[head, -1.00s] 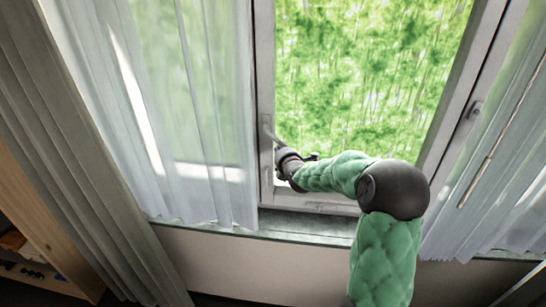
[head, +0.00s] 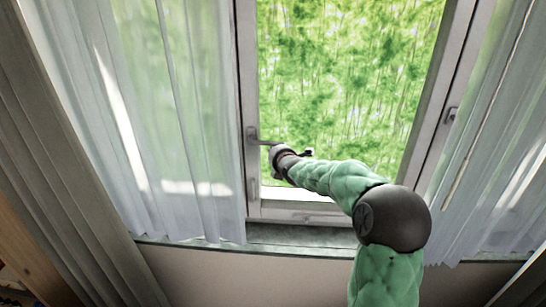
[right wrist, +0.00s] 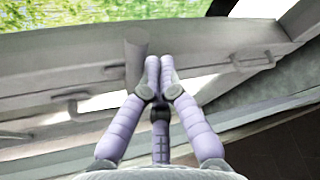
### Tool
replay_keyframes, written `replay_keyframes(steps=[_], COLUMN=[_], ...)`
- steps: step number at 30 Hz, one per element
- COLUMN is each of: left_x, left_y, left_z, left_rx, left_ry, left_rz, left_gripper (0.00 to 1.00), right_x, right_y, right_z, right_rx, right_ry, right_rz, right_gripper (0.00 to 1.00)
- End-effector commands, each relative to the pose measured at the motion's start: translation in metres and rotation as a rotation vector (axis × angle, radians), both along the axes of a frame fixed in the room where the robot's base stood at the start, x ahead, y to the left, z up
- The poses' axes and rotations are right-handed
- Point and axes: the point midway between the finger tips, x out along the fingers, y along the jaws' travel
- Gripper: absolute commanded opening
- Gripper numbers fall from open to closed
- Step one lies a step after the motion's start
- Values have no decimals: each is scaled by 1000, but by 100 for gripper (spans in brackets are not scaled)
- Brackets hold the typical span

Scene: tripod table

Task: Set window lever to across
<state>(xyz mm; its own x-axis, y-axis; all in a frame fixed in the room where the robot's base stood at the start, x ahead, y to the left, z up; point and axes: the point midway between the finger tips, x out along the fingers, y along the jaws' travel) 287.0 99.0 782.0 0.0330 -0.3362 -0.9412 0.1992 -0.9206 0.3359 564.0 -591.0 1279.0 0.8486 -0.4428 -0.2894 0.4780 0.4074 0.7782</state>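The window lever (head: 265,142) is a grey handle on the left upright of the window frame. In the head view it points right, roughly level, away from its mount. My right gripper (head: 278,158) is at the lever's free end, slightly below it. In the right wrist view the lever (right wrist: 136,58) stands just left of my purple fingers (right wrist: 160,72), close against the left one. The fingertips are drawn together with no lever visible between them. Whether they touch the lever cannot be told for sure. My left gripper is out of view.
Sheer white curtains (head: 170,120) hang left of the window, with more at the right. A sill (head: 300,236) runs below the frame. Another small handle (head: 450,115) is on the right frame. Green foliage fills the glass.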

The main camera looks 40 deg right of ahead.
Motion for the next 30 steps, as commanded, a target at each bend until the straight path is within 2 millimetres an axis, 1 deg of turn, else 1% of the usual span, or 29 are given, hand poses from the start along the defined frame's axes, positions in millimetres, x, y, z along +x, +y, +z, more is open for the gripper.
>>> replay_keyframes(steps=[7,24,27,30], left_x=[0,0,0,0], left_y=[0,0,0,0], left_z=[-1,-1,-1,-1], left_rx=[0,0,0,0], left_ry=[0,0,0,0], left_rz=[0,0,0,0], left_gripper=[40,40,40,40], right_x=[-1,-2,-5,-12], right_y=[-1,-2,-1,3], right_z=[6,11,14,16], right_rx=[-2,-6,-6,-7], right_ry=[-1,-7,-8,-9], right_rz=[0,-2,-2,-3], right_gripper=[0,0,0,0])
